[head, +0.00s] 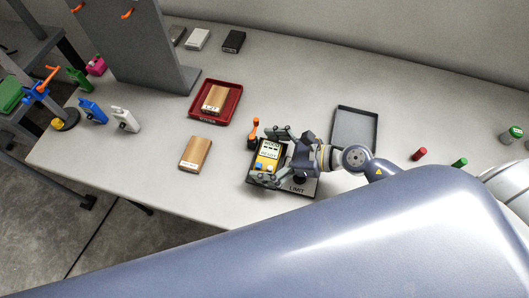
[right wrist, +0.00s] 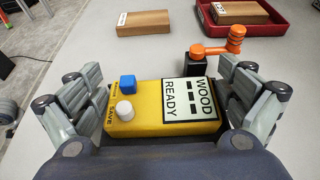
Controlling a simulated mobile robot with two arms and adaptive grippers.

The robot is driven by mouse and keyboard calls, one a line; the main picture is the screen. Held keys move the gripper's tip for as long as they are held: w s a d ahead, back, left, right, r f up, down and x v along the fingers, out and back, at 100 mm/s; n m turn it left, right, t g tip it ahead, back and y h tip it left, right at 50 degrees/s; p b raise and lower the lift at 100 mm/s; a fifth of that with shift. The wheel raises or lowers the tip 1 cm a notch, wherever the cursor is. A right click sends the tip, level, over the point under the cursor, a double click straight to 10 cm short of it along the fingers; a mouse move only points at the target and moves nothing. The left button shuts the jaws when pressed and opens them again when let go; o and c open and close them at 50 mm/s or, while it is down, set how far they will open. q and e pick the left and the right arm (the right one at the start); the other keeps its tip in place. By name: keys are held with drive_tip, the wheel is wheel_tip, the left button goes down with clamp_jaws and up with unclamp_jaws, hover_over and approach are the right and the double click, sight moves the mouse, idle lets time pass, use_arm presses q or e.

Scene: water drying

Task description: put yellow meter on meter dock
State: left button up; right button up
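The yellow meter (head: 267,155) has a pale display reading WOOD and READY, a blue button and a white knob. It also shows in the right wrist view (right wrist: 150,121), flat between my right fingers. My right gripper (head: 273,157) has its fingers against the meter's two ends, and they appear closed on it. A dark base with a LIMIT label (head: 301,188), apparently the meter dock, lies under the meter and gripper. Whether the meter rests on it or hangs just above is hidden. My left gripper is out of view.
An orange crank (head: 253,131) stands beside the meter. A wood block (head: 195,153) lies to the left; another (head: 215,99) is in a red tray (head: 236,92). An empty dark tray (head: 371,112) is behind right. Red (head: 419,154) and green (head: 459,162) pieces lie at right.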

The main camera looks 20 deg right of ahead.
drive_tip(key=shift+r, duration=0.15)
drive_tip(key=b+v, duration=0.2)
drive_tip(key=v, duration=0.8)
drive_tip(key=shift+s+d, duration=0.1)
drive_tip(key=shift+s, duration=0.05)
drive_tip(key=shift+b+v, duration=0.3)
drive_tip(key=shift+v, duration=0.6)
